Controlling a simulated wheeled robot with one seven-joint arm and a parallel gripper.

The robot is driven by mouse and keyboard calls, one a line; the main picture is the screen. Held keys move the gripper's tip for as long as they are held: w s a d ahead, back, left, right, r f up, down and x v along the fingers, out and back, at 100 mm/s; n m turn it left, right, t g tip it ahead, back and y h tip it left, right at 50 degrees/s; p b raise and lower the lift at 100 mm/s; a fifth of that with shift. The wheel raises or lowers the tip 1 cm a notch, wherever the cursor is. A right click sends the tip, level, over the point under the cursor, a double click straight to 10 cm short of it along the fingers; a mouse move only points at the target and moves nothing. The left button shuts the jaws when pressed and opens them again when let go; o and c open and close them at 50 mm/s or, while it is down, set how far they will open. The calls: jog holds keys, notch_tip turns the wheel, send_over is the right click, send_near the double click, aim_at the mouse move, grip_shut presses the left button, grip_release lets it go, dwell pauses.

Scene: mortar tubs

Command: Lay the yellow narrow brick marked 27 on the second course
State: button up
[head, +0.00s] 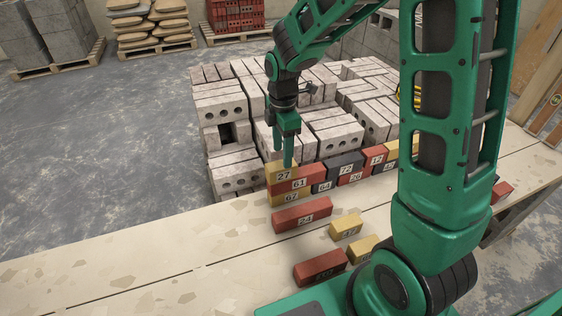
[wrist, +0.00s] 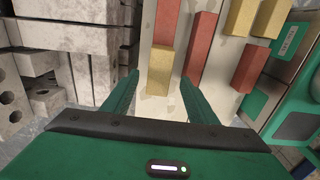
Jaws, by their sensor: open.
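My gripper (head: 288,163) is open and points down at brick 27. In the wrist view, brick 27 (wrist: 160,72) lies between and just beyond the two green fingertips (wrist: 160,77), with a visible gap on each side. The red brick 61 (wrist: 172,20) runs away behind it. The fingers hide part of brick 27's upper face in the head view.
The wall continues right with black brick 72 (head: 346,161) and red brick 12 (head: 375,153). Loose on the bench (head: 150,262) are red brick 24 (head: 302,214), yellow bricks (head: 345,224) and a dark red brick (head: 320,266). Grey block stacks (head: 225,110) stand behind. The bench's left is clear.

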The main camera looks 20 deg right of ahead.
notch_tip(320, 180, up, 6)
jog(key=s+d+r+m, duration=0.5)
jog(key=s+d+m, duration=0.6)
jog(key=s+d, duration=0.1)
jog(key=s+d+m, duration=0.2)
jog(key=s+m, duration=0.4)
jog(key=s, duration=0.2)
jog(key=s+d+m, duration=0.3)
jog(key=s+m, duration=0.4)
jog(key=s, duration=0.1)
jog(key=shift+s+d+f, duration=0.15)
jog(key=shift+s+f, duration=0.05)
jog(key=shift+f, duration=0.05)
